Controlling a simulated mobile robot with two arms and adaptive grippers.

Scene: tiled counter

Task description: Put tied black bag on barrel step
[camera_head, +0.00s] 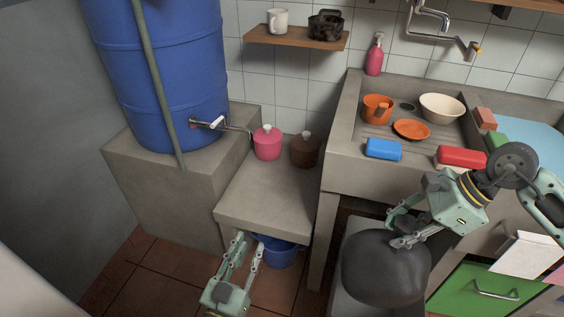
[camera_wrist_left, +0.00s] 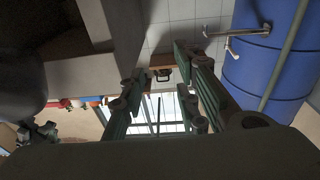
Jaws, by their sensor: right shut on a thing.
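The dark bag (camera_head: 385,275), round and full, is at the lower right in the head view, over a low grey block (camera_head: 352,228); I cannot tell whether it touches it. My right gripper (camera_head: 404,228) is shut on its top. A dark rounded shape at the left of the left wrist view (camera_wrist_left: 22,80) looks like the bag. The blue barrel (camera_head: 165,70) stands on a concrete step (camera_head: 175,205); a lower concrete slab (camera_head: 262,205) adjoins it. My left gripper (camera_head: 248,248) is open and empty in front of the slab.
A pink pot (camera_head: 267,143) and a brown pot (camera_head: 305,150) stand at the slab's back; its front is clear. A blue bucket (camera_head: 280,252) is beneath the slab. The sink counter (camera_head: 345,165) rises to the right. A tap (camera_head: 210,124) juts from the barrel.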

